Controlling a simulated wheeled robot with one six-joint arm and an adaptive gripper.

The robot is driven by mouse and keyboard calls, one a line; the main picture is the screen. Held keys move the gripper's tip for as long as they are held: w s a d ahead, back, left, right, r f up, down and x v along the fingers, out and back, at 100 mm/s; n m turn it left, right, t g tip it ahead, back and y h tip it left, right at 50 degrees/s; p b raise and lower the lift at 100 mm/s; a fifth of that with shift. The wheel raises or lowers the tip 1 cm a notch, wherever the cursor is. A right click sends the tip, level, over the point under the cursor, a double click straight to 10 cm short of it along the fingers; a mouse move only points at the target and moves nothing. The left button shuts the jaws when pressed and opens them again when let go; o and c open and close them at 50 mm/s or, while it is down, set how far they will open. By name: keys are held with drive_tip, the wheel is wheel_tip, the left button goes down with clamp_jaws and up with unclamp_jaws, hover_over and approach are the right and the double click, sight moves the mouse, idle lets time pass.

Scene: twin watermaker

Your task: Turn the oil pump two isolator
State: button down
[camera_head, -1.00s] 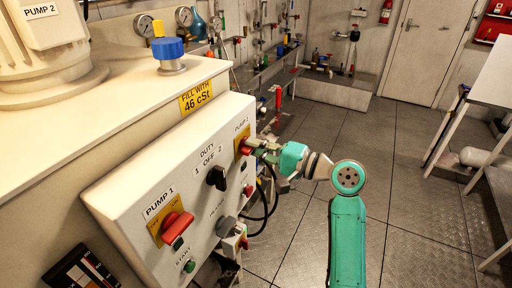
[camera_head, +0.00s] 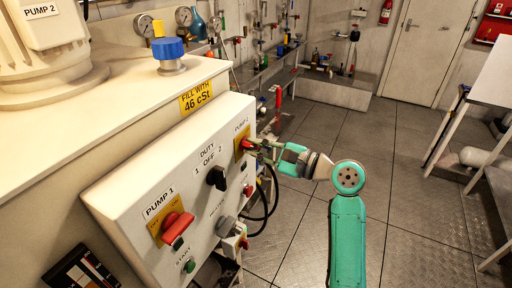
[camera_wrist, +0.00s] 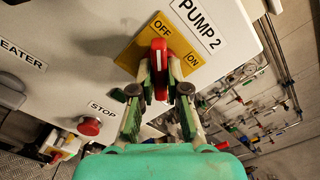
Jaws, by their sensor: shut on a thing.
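The pump 2 isolator is a red handle (camera_wrist: 159,62) on a yellow plate (camera_wrist: 128,55) marked OFF and ON, under the PUMP 2 label. In the wrist view, the handle's upper end lies just below the word OFF, and ON is to the right. My gripper (camera_wrist: 159,88) is shut on the handle, one finger on each side. In the head view my gripper (camera_head: 256,146) reaches the panel's right end from the right, and the fingers partly hide the handle (camera_head: 246,143).
The white control panel (camera_head: 130,207) also carries the red pump 1 handle (camera_head: 178,226), a black duty knob (camera_head: 217,178) and a red stop button (camera_wrist: 89,126). Black cables (camera_head: 274,190) hang below its right end. Open floor (camera_head: 305,225) lies to the right.

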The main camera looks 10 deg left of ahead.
drive_tip(key=m, duration=0.4)
drive_tip(key=shift+m, duration=0.3)
drive_tip(key=m, duration=0.4)
drive_tip(key=shift+m, duration=0.4)
drive_tip(key=shift+f, duration=0.1)
drive_tip(key=c, duration=1.2)
unclamp_jaws()
drive_tip(key=shift+o, duration=0.2)
drive_tip(key=v, duration=1.2)
